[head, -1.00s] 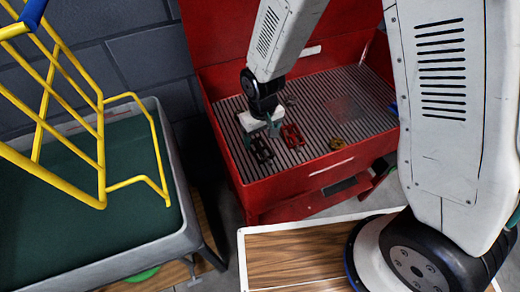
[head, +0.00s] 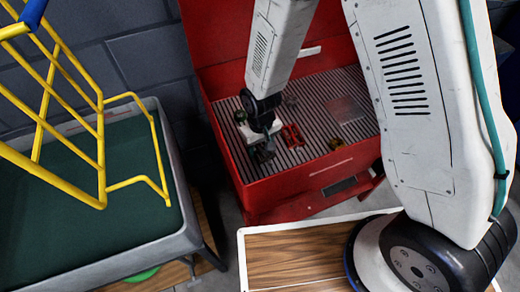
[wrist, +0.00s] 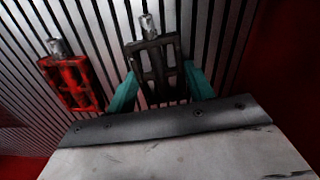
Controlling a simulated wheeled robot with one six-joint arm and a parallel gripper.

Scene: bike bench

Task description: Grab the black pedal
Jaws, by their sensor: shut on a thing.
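The black pedal (wrist: 156,68) is between the two teal fingers of my gripper (wrist: 160,88) in the wrist view, its metal axle end pointing away from my gripper. My gripper is shut on it. In the head view my gripper (head: 264,154) is low over the left front part of the slatted red bench tray, and the pedal there is mostly hidden by the fingers. I cannot tell whether the pedal still touches the slats.
A red pedal (wrist: 72,82) lies close to the left in the wrist view; it also shows in the head view (head: 292,136). A small brass-coloured part (head: 336,143) lies to its right. The red tray (head: 310,180) has raised walls. A grey cart (head: 178,215) with yellow rails stands left.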

